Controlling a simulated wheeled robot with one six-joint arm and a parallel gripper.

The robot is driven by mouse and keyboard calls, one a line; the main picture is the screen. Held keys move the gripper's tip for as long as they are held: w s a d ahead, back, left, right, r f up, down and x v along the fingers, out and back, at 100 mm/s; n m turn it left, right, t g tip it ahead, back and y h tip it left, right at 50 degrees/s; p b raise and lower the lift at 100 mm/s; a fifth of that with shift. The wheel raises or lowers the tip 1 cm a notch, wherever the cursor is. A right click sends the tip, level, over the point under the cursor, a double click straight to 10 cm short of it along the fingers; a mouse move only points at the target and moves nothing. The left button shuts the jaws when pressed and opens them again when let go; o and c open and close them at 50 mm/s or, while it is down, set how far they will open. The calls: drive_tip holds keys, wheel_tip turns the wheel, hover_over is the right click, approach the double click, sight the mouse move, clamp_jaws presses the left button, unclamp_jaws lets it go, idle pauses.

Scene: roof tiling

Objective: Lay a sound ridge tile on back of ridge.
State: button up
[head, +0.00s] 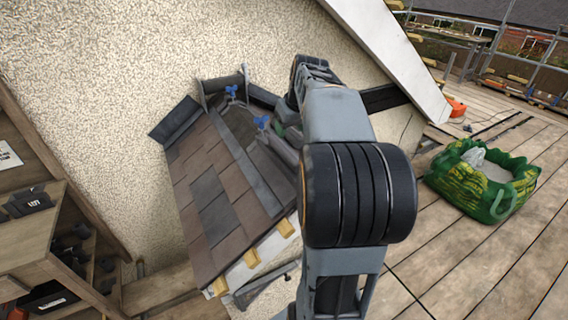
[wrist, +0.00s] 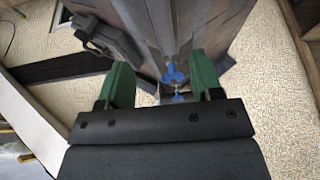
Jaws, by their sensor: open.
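In the head view a small roof (head: 212,190) with brown and grey tiles stands against the pebbledash wall. Its ridge carries two blue clips, one farther back (head: 232,90) and one nearer (head: 262,121). A dark grey rounded piece (head: 222,83) lies at the wall end; I cannot tell whether it is a ridge tile. My gripper (wrist: 160,82) shows in the wrist view with its green fingers apart and nothing between them. It is over the ridge, with the blue clips visible between and just beyond the fingers. In the head view my arm hides part of the ridge.
A wooden rack (head: 30,235) with dark pieces on its shelves stands at the left. A green bag (head: 497,203) with pale contents sits on the deck (head: 470,270) at the right. A white sloping board (head: 395,60) is close behind my arm. The right deck has free room.

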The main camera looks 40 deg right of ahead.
sight(283, 147)
drive_tip(key=shift+p+x, duration=0.8)
drive_tip(key=shift+x, duration=4.35)
drive_tip(key=shift+w+a, duration=0.1)
drive_tip(key=shift+a, duration=0.05)
drive_tip(key=shift+c, duration=0.4)
clamp_jaws()
drive_tip(key=shift+r, duration=0.15)
